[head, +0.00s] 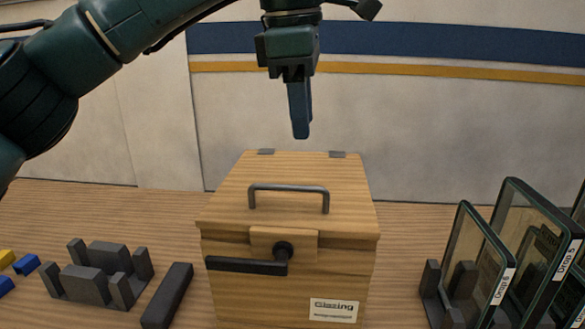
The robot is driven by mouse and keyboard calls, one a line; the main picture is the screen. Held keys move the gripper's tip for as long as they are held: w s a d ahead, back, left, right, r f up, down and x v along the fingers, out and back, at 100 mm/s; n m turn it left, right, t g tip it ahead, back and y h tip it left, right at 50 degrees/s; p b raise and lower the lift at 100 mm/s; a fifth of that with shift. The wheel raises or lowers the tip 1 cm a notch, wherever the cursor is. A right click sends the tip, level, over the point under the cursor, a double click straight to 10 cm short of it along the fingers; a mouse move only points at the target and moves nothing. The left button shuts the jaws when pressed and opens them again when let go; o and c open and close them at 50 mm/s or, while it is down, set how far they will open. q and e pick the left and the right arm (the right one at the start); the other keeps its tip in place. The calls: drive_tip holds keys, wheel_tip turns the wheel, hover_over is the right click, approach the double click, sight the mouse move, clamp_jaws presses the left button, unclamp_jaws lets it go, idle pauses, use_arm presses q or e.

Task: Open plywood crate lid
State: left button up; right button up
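The plywood crate (225,285) stands on the wooden table in the middle of the head view, with a "Glazing" label on its front. Its lid (290,170) lies closed, with two hinges at the back edge and a grey metal handle (288,188) on top. A dark latch lever (245,265) on the front points left from a round pivot. My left gripper (301,135) hangs above and behind the lid, apart from it, fingers pointing down. The fingers overlap from this side, so their opening does not show. My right gripper is not in view.
Framed glass panels (540,230) labelled "Drop" stand in dark holders on the right. A dark grey slotted rack (95,275) and a dark bar (167,295) lie left of the crate. Small blue and yellow blocks (26,264) sit at far left. A wall stands behind.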

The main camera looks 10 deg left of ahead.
sight(290, 188)
use_arm(q)
drive_tip(key=shift+t+y, duration=0.3)
drive_tip(key=shift+y, duration=0.2)
drive_tip(key=w+f, duration=0.1)
drive_tip(key=f, duration=0.2)
drive_tip(key=a+f, duration=0.1)
drive_tip(key=f, duration=0.3)
drive_tip(key=w+a+f, duration=0.1)
drive_tip(key=f, duration=0.2)
drive_tip(key=shift+w+f+b, duration=0.25)
drive_tip(key=shift+w+b, duration=0.05)
drive_tip(key=shift+w, duration=0.05)
clamp_jaws()
